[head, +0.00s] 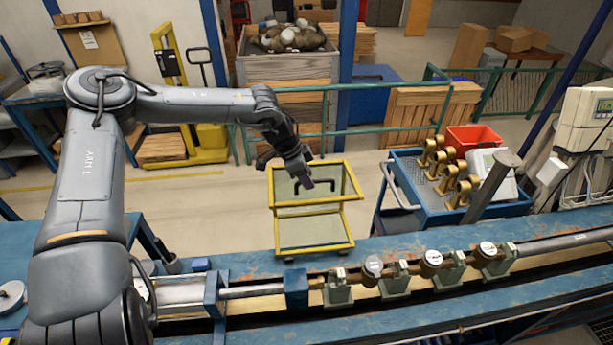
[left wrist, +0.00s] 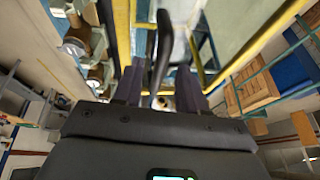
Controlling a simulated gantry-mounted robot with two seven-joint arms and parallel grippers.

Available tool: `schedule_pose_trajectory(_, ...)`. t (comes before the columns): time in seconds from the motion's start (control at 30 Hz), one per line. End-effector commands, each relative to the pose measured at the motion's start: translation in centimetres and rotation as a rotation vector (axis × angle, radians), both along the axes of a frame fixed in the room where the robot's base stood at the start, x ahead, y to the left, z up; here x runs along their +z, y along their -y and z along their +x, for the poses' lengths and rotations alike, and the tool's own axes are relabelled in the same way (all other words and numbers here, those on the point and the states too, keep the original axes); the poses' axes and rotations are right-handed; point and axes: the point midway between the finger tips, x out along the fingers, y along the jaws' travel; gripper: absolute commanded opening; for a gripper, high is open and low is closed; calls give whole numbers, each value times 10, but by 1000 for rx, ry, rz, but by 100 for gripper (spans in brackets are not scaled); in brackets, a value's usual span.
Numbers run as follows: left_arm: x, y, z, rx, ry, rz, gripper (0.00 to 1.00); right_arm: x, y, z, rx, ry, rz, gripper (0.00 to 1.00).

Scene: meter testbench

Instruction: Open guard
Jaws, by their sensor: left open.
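The guard (head: 285,236) is a yellow frame with clear panels behind the blue bench, raised above the bench top. A black handle (head: 318,211) crosses its upper part. My left gripper (head: 305,185) is at the handle, pointing down at it from the upper left. In the left wrist view the open fingers (left wrist: 158,88) stand on both sides of the dark handle (left wrist: 163,45), apart from it as far as I can tell. The guard's yellow frame (left wrist: 262,42) shows beyond. My right gripper is not in view.
Several round meters (head: 431,262) sit in a row along the pipe on the bench (head: 400,312). A blue cart (head: 408,173) with brass fittings and a red bin (head: 472,138) stands behind right. A green railing (head: 330,125) and wooden crate (head: 285,68) are farther back.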

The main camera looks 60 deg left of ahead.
Motion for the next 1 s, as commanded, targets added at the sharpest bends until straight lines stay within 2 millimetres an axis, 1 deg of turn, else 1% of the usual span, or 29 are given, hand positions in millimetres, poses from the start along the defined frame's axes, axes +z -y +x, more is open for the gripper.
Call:
schedule_pose_trajectory(0.37,-2,0,1,0,1,0,41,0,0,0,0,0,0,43)
schedule_pose_trajectory(0.63,-2,0,1,0,0,0,0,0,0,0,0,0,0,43)
schedule_pose_trajectory(1.0,0,3,0,-1,1,-2,0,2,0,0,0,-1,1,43)
